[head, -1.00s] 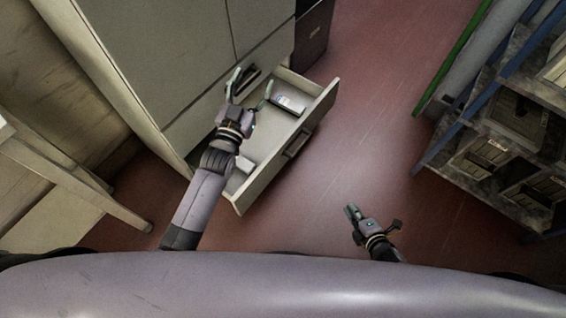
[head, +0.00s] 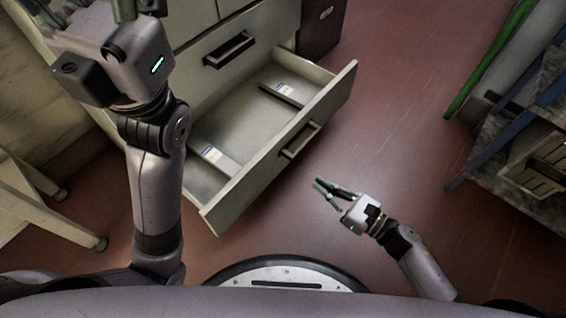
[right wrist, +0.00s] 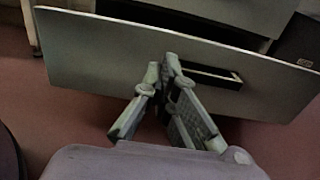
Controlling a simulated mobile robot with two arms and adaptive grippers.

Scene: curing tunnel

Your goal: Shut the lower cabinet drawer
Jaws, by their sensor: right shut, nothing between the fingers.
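The lower cabinet drawer (head: 235,145) is pulled out of the grey cabinet (head: 190,48). Its front panel with a dark handle (head: 300,140) faces right in the head view. Two dark, flat items with labels lie inside. My right gripper (head: 318,187) is shut and empty, low in front of the drawer front and apart from it in the head view. In the right wrist view, the shut fingertips (right wrist: 168,62) overlap the drawer front (right wrist: 100,58) just left of its handle (right wrist: 212,77); contact cannot be told. My left gripper (head: 120,8) is raised at the upper left, its fingers cut by the frame edge.
An upper drawer with a handle (head: 229,49) is shut above. A dark box (head: 320,25) stands beyond the cabinet. A rack with crates (head: 540,160) is at the right, a stool (head: 45,215) at the left. Red floor between drawer and rack is clear.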

